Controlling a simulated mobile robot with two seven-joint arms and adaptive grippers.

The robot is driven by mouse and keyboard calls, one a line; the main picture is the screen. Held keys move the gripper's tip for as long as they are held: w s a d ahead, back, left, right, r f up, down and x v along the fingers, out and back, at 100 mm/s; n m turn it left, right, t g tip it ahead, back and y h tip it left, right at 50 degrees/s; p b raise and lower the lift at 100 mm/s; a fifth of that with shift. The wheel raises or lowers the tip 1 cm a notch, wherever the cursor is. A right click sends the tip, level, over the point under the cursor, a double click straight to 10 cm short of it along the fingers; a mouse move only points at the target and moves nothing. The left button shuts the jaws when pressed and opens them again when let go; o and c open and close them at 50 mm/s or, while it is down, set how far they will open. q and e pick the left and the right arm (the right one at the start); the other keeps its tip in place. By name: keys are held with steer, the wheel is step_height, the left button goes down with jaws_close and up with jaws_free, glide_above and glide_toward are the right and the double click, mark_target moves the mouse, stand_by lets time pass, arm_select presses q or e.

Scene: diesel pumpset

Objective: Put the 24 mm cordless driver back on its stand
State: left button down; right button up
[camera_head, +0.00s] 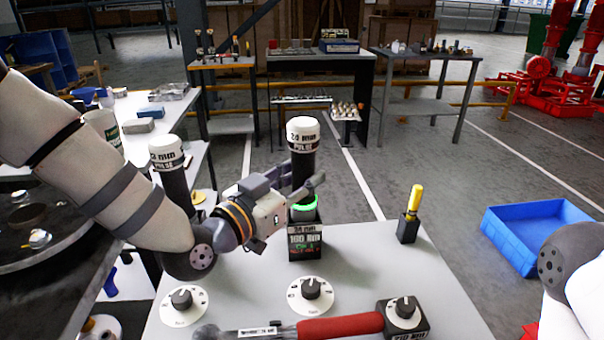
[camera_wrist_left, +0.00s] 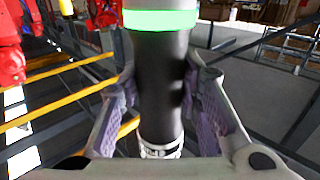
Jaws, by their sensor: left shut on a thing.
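The 24 mm cordless driver (camera_head: 303,160) is a black cylinder with a white cap marked PULSE and a lit green ring low on its body. My left gripper (camera_head: 305,184) is shut on its black body from the left, and the driver stands upright. In the left wrist view the driver (camera_wrist_left: 160,85) is between both fingers, its green ring at the top of the picture. The black stand (camera_head: 305,240), labelled 24 mm and 160 Nm, is directly below the driver. I cannot tell whether the driver's lower end rests in it. My right gripper is out of view.
A second white-capped driver (camera_head: 170,170) stands to the left, behind my left arm. A yellow-handled tool in a black holder (camera_head: 408,228) stands to the right. Dials and a red-handled wrench (camera_head: 335,327) occupy the front of the grey table. A blue crate (camera_head: 530,235) lies beyond its right side.

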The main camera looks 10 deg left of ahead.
arm_select(q)
steer(key=shift+f, duration=0.55)
steer(key=c, duration=1.1)
jaws_free()
steer(key=shift+f, duration=0.15)
steer(key=shift+s, duration=0.1)
steer(key=v, duration=1.1)
steer(key=shift+s+a, duration=0.25)
steer(key=shift+s, duration=0.1)
